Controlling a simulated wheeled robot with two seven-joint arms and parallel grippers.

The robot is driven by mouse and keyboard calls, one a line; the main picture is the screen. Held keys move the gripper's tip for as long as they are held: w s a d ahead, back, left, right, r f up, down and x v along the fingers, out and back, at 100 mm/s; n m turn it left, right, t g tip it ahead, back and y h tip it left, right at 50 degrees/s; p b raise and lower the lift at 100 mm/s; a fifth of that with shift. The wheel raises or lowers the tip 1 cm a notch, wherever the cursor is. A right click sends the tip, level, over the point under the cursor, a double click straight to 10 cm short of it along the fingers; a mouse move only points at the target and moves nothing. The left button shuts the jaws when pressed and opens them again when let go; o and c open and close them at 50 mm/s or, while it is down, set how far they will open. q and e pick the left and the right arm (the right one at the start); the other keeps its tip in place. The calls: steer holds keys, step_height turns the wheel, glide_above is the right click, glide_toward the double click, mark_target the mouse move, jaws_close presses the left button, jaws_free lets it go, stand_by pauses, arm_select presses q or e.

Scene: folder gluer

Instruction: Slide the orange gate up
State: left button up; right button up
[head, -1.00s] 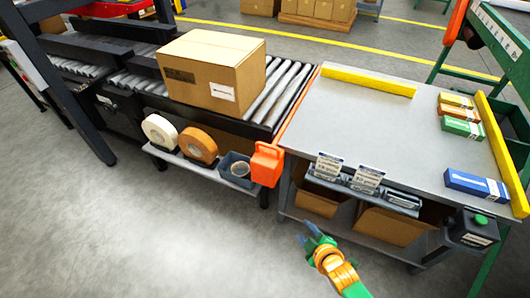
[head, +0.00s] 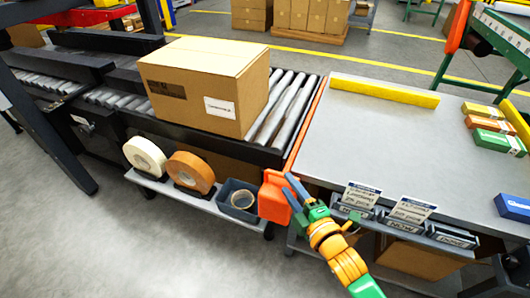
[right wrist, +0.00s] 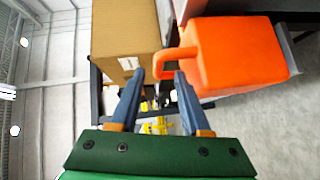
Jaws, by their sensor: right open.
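The orange gate (head: 309,113) shows as a thin strip between the roller conveyor and the grey table. An orange block (head: 275,197) is at its front end. In the right wrist view the block (right wrist: 240,55) has a loop handle (right wrist: 172,55) on its left side. My right gripper (head: 292,190) is open at the block's right side, its blue-grey fingers pointing up and left. In the right wrist view the right gripper (right wrist: 158,77) has the handle's end between its fingertips in the picture; I cannot tell whether they touch. My left gripper is not in view.
A cardboard box (head: 205,85) sits on the rollers left of the gate. Tape rolls (head: 190,173) and a blue bin (head: 238,200) stand on a shelf below. Label holders (head: 400,212) line the table's front edge. The table top (head: 390,130) is mostly clear.

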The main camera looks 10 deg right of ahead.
mark_target(279, 173)
steer(key=shift+x, duration=1.05)
steer(key=b+x, duration=0.1)
steer(key=x, duration=0.3)
steer(key=shift+w, duration=0.35)
steer(key=shift+w+a+b, duration=0.15)
steer(key=shift+w+b, duration=0.15)
steer(key=shift+w, duration=0.25)
steer(key=c, duration=0.7)
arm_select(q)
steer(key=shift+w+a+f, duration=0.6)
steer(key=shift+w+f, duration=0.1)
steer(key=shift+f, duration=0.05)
arm_select(e)
jaws_close()
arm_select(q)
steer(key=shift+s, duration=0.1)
